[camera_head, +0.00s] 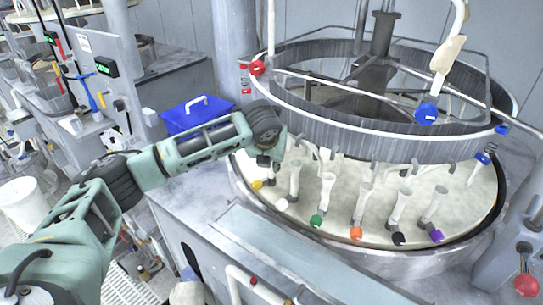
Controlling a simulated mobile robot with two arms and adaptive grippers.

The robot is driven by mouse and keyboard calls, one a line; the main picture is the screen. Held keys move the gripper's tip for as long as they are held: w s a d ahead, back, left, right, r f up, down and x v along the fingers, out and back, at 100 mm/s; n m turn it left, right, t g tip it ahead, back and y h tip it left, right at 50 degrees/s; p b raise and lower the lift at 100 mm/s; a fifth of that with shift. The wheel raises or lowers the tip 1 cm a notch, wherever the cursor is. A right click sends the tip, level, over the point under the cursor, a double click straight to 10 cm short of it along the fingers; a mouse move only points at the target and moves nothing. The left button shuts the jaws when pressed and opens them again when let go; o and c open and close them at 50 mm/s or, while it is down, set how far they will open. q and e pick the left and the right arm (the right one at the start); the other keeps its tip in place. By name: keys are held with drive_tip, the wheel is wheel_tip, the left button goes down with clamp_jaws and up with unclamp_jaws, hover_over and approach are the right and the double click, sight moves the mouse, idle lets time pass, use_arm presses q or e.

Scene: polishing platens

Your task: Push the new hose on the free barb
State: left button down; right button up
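My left arm comes in from the left, and its wrist ends over the left rim of the round platen. The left gripper (266,161) is mostly hidden behind the dark wrist, so I cannot tell whether it holds anything. Pale tube-like pieces stand around the platen, with ends coloured yellow (257,184), green (316,221), orange (356,233), black (398,238) and purple (437,236). I cannot tell which is the new hose or which barb is free. My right gripper is not in view.
A metal ring (385,137) with a red knob (257,67) and a blue knob (427,113) stands above the pale platen (459,198). A blue box (196,118) sits behind my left arm. A red-knobbed lever (526,285) is at lower right. A white bucket (28,207) stands at left.

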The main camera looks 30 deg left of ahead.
use_arm(q)
drive_tip(key=shift+f, duration=1.2)
drive_tip(key=c, duration=1.6)
unclamp_jaws()
drive_tip(key=shift+o, duration=0.2)
drive_tip(key=shift+r, duration=0.15)
drive_tip(key=v, duration=1.1)
drive_tip(key=shift+s+r, duration=0.25)
drive_tip(key=shift+s, duration=0.05)
drive_tip(key=shift+d, duration=0.1)
